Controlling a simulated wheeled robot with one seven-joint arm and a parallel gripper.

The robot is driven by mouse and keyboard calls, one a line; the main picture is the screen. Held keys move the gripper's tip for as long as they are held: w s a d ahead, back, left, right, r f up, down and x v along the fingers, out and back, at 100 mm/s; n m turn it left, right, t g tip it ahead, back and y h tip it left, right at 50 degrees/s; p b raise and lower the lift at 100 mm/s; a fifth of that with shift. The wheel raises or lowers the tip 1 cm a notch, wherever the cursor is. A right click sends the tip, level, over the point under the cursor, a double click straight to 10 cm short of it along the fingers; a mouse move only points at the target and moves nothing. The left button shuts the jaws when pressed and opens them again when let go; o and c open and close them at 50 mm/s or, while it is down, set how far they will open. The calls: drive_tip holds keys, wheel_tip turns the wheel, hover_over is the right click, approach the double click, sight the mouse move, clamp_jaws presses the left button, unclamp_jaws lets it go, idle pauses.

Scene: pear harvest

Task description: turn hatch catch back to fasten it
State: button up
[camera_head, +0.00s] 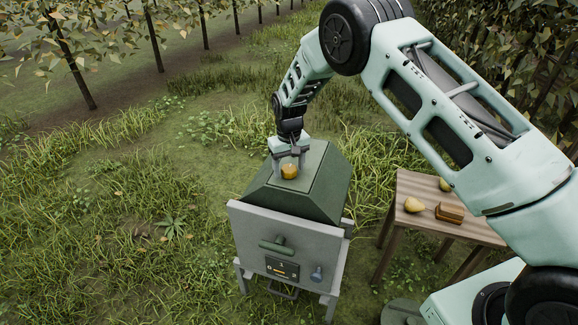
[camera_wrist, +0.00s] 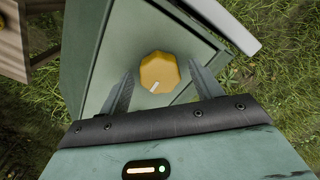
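The hatch catch (camera_head: 289,171) is a yellow faceted knob on the sloped green hatch (camera_head: 311,190) on top of a grey box on legs. In the wrist view the knob (camera_wrist: 159,71) has a white mark near its lower edge, pointing down and slightly left. My gripper (camera_head: 288,168) is at the knob from above. In the wrist view my gripper's two fingers (camera_wrist: 160,88) are spread, one on each side of the knob, with gaps between them and it. The hatch looks closed.
The box's grey front panel (camera_head: 262,222) carries a green handle (camera_head: 276,246), a small dark display (camera_head: 282,269) and a blue knob (camera_head: 317,273). A wooden table (camera_head: 402,231) at right holds pears (camera_head: 413,205) and a brown block (camera_head: 450,212). Grass lies around.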

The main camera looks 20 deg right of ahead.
sight(289, 168)
drive_tip(key=shift+r, duration=0.1)
wheel_tip(289, 168, up, 17)
drive_tip(key=b, duration=0.1)
drive_tip(key=shift+r+b, duration=0.15)
drive_tip(key=shift+b, duration=0.15)
drive_tip(key=s+a+r+n+y, duration=0.1)
drive_tip(key=s+a+r, duration=0.3)
drive_tip(key=s, duration=0.6)
drive_tip(key=s+a+r+n, duration=0.2)
drive_tip(key=s+a, duration=0.3)
drive_tip(key=s, duration=0.5)
drive_tip(key=s+d+f+n, duration=0.1)
drive_tip(key=s, duration=1)
drive_tip(key=s+d+f+n+p, duration=0.1)
drive_tip(key=s+n, duration=0.1)
drive_tip(key=s, duration=0.9)
drive_tip(key=shift+s+d+f, duration=0.2)
drive_tip(key=shift+s+d, duration=0.1)
drive_tip(key=shift+d, duration=0.1)
